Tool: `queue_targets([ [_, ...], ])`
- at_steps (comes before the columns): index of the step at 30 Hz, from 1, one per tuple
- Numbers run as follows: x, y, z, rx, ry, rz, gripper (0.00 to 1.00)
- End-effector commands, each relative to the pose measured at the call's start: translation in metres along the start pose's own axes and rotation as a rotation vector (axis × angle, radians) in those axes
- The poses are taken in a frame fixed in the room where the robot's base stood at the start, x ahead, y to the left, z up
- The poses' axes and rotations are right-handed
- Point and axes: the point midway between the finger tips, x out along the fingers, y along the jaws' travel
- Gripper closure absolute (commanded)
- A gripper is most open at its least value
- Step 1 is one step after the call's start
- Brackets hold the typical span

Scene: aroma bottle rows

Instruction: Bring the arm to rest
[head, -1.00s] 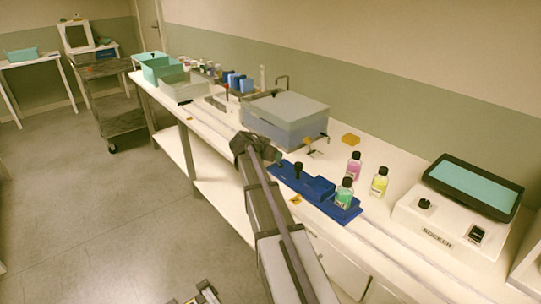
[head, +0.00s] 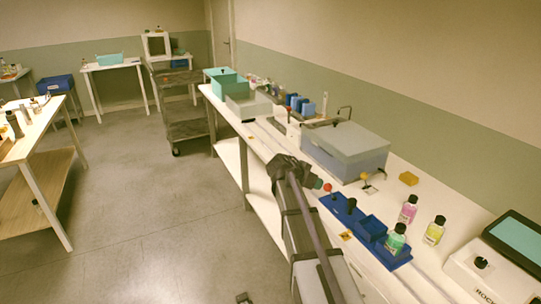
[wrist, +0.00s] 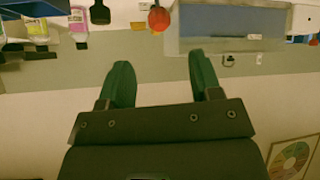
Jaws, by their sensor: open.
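My arm extends over the front edge of the long white bench in the head view. My gripper is at its far end, mostly hidden there, with a bit of a green finger (head: 318,184) showing. In the wrist view, my gripper (wrist: 158,82) has two green fingers spread apart with nothing between them. That view appears upside down, with the bench items along its top and the wall below.
A blue rack (head: 366,228) holds a green bottle (head: 395,240). A pink bottle (head: 408,210) and a yellow bottle (head: 435,231) stand behind it. A grey box (head: 345,150) is beyond. A rocker machine (head: 490,272) stands at right.

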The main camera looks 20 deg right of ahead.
Motion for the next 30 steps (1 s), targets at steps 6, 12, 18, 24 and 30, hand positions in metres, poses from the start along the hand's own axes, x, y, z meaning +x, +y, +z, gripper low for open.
queue_targets([
  [6,-0.012,0.024,0.039,-0.327,-0.171,-0.009,0.42],
  [12,-0.125,0.088,0.171,-0.903,-0.587,-0.373,0.42],
  [18,-0.209,0.125,0.236,-1.088,-0.728,-0.627,0.42],
  [24,-0.219,0.120,0.242,-1.114,-0.718,-0.639,0.42],
  [30,-0.218,0.119,0.241,-1.112,-0.717,-0.638,0.42],
])
